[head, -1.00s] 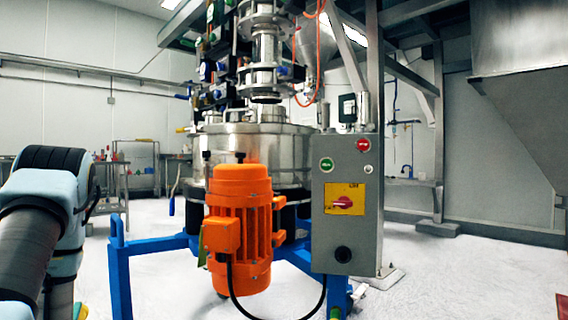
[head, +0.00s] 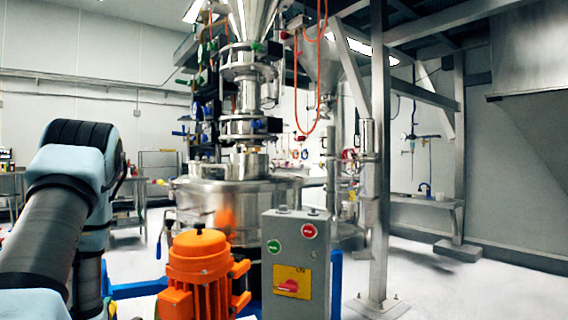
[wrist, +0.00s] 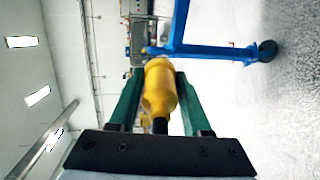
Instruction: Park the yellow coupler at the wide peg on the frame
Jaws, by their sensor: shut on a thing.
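The yellow coupler (wrist: 159,90) is held between the two green fingers of my gripper (wrist: 158,76), seen in the wrist view. It is a stepped, rounded yellow body with a dark narrow part toward the palm. The fingers are shut on its sides. A blue frame (wrist: 207,50) shows beyond the coupler in the wrist view; I cannot tell the gap between them. In the head view a grey steel frame post (head: 379,190) stands right of centre. I cannot make out the wide peg in either view. My gripper and the coupler are outside the head view.
An orange motor (head: 200,268) and a grey control box (head: 297,262) stand low in front of the steel vessel (head: 205,200). An orange hose (head: 313,75) hangs from above. A bench (head: 428,198) stands by the right wall. Open floor (head: 425,280) lies at lower right.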

